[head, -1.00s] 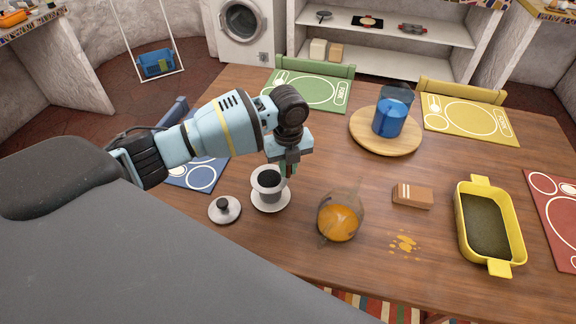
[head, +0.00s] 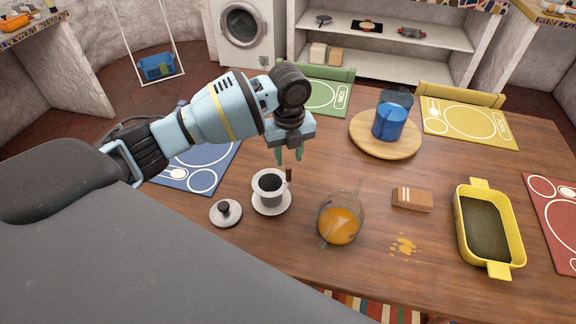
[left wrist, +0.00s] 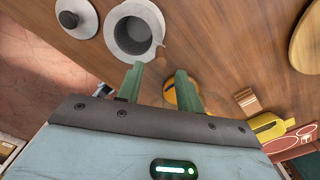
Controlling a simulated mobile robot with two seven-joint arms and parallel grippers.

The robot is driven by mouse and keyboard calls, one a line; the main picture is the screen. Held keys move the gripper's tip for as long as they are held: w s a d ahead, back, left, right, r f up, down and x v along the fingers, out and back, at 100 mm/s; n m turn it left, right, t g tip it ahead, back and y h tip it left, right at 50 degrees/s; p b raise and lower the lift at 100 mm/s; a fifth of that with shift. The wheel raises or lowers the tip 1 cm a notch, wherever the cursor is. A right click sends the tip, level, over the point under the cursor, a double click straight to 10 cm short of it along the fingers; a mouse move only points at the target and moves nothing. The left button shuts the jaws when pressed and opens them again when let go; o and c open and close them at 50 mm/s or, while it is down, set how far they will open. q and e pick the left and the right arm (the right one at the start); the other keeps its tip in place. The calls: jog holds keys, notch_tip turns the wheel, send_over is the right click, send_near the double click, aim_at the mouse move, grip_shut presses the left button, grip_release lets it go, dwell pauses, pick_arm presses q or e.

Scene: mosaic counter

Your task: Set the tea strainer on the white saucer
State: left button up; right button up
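The tea strainer (head: 269,194), pale and cup-shaped with a dark inside and a brown handle, stands upright on the white saucer (head: 272,212). The strainer also shows in the left wrist view (left wrist: 133,33), with its handle towards the fingers. Much of the saucer is hidden under the strainer. My right gripper is in neither view.
A lid with a black knob (head: 225,213) lies left of the saucer. A glass jug with orange liquid (head: 340,222) stands to the right, near an orange spill (head: 404,245). A brown block (head: 412,199), yellow dish (head: 486,225) and round board (head: 372,148) are farther right.

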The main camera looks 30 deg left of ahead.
pick_arm(q)
notch_tip(320, 180, up, 6)
dwell(0.6)
